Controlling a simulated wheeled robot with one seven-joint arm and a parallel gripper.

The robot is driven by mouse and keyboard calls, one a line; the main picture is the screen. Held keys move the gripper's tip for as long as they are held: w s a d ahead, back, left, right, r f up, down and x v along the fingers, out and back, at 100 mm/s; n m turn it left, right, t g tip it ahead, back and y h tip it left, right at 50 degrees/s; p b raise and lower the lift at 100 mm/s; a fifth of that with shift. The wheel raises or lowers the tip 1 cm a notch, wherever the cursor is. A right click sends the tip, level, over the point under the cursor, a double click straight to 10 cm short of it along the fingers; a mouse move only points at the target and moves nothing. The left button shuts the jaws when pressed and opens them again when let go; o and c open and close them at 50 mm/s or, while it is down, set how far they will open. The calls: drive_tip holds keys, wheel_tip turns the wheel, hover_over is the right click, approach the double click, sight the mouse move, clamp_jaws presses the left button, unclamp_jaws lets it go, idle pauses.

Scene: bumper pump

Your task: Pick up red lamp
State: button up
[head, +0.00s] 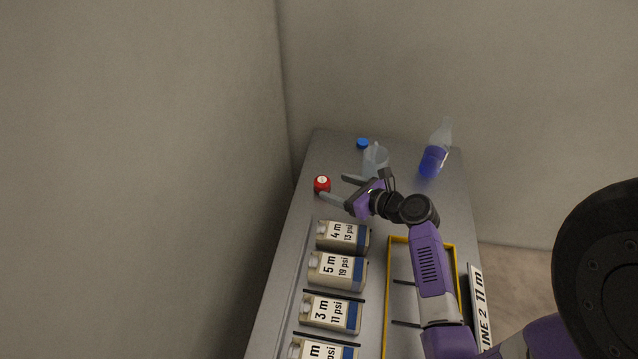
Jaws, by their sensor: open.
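The red lamp (322,185) is a small round red thing with a pale spot on top. It sits on the grey table near its left edge, beyond the row of labelled boxes. My gripper (332,187) is open and points left, with its two fingers spread just to the right of the lamp. One fingertip is close to the lamp's near side. I cannot tell whether the lamp lies between the fingers or whether they touch it.
Labelled pump boxes (343,236) line the left side of the grey table (335,150). A clear jug (375,158), a blue cap (362,143) and a bottle of blue liquid (433,160) stand at the back. A yellow-framed tray (387,290) lies right of the boxes, beside a "LINE 2" sign (480,310).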

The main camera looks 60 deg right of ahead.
sight(328, 184)
drive_tip(key=shift+x, duration=2.75)
drive_tip(key=shift+a, duration=0.1)
drive_tip(key=c, duration=1.3)
drive_tip(key=shift+c, duration=1)
drive_tip(key=shift+r, duration=0.1)
